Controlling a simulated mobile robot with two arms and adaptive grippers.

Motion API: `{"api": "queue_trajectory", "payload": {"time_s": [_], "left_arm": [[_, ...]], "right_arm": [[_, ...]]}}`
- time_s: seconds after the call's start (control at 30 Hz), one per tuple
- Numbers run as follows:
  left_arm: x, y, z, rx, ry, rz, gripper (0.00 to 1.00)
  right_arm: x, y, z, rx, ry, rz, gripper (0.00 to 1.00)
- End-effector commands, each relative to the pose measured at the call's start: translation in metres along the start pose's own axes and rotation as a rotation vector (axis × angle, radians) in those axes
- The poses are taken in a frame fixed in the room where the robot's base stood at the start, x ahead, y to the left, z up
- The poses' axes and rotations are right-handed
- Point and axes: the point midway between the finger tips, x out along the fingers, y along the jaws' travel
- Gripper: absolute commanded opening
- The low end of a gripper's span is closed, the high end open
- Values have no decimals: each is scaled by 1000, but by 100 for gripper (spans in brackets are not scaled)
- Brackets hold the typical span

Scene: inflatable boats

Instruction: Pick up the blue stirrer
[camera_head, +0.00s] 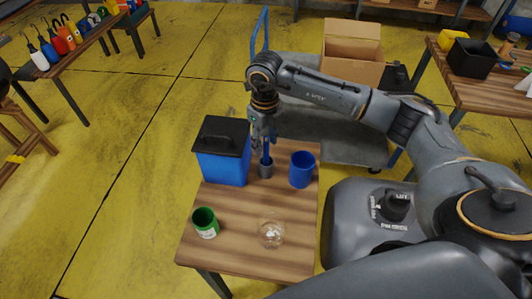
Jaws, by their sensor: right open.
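A thin blue stirrer (266,151) stands upright in a small dark grey cup (266,170) on the small wooden table (230,250). My right gripper (264,138) points down from above, right at the stirrer's upper part. It is open, and its fingers partly hide the stirrer. I cannot tell whether they touch it. My left gripper is not in view.
A blue box with a black lid (222,165) stands close left of the cup, and a blue cup (302,169) close right. A green can (205,222) and a clear glass (271,233) stand nearer the front. A trolley with a cardboard box (352,50) is behind.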

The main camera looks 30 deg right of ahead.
Motion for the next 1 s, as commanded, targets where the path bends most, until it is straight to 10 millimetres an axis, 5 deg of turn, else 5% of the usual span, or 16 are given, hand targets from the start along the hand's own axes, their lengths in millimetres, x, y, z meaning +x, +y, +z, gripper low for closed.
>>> {"api": "queue_trajectory", "payload": {"time_s": [0.3, 0.57, 0.77, 1.0], "left_arm": [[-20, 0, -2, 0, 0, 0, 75], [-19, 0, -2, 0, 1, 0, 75], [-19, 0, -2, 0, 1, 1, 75], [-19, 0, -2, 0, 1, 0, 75]], "right_arm": [[40, -3, 0, 0, 3, 0, 43], [44, -4, 1, 0, 1, -1, 43], [43, -4, 1, 0, 1, -1, 2], [43, -4, 1, 0, 1, -1, 0]]}}
